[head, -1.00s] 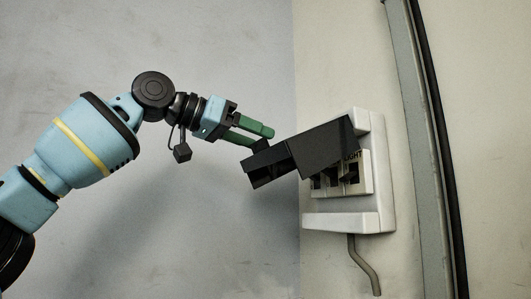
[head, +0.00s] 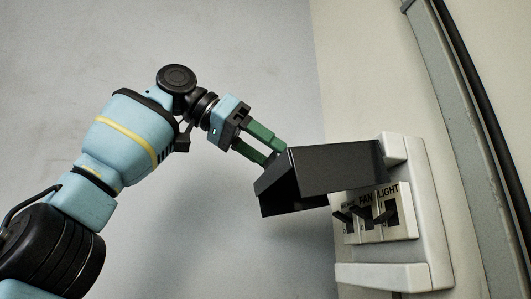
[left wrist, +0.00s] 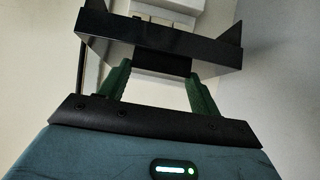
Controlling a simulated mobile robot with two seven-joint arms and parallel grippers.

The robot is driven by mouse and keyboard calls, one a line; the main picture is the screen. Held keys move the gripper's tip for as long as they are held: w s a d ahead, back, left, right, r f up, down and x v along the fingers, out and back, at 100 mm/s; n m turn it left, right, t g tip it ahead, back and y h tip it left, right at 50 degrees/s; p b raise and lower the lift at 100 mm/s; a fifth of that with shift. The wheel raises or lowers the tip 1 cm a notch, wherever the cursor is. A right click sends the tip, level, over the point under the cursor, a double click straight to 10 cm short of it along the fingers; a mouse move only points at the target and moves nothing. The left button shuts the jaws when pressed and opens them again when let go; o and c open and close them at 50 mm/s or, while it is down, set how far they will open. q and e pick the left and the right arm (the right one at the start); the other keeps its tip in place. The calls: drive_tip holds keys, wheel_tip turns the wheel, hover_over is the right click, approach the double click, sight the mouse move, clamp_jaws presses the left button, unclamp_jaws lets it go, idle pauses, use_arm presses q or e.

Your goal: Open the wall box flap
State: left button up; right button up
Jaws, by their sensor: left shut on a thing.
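The dark flap (head: 335,168) of the white wall box (head: 440,215) stands out from the box's upper part, raised and roughly level in the head view. Below it a panel with black switches (head: 372,212) shows, lettered FAN and LIGHT. My left gripper (head: 278,152) has its green fingers at the flap's outer left end, shut on the flap. In the left wrist view the flap (left wrist: 155,42) spans the top, with the green fingers (left wrist: 160,82) on either side of a dark part at its near edge. The right gripper is not in view.
A grey conduit (head: 465,130) and a black cable (head: 490,120) run down the wall right of the box. The grey wall (head: 250,40) behind my left arm is bare, and the space below the flap is free.

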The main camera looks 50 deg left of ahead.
use_arm(q)
drive_tip(key=shift+w+d+f, duration=0.1)
drive_tip(key=shift+w+f, duration=0.15)
drive_tip(key=shift+w, duration=0.05)
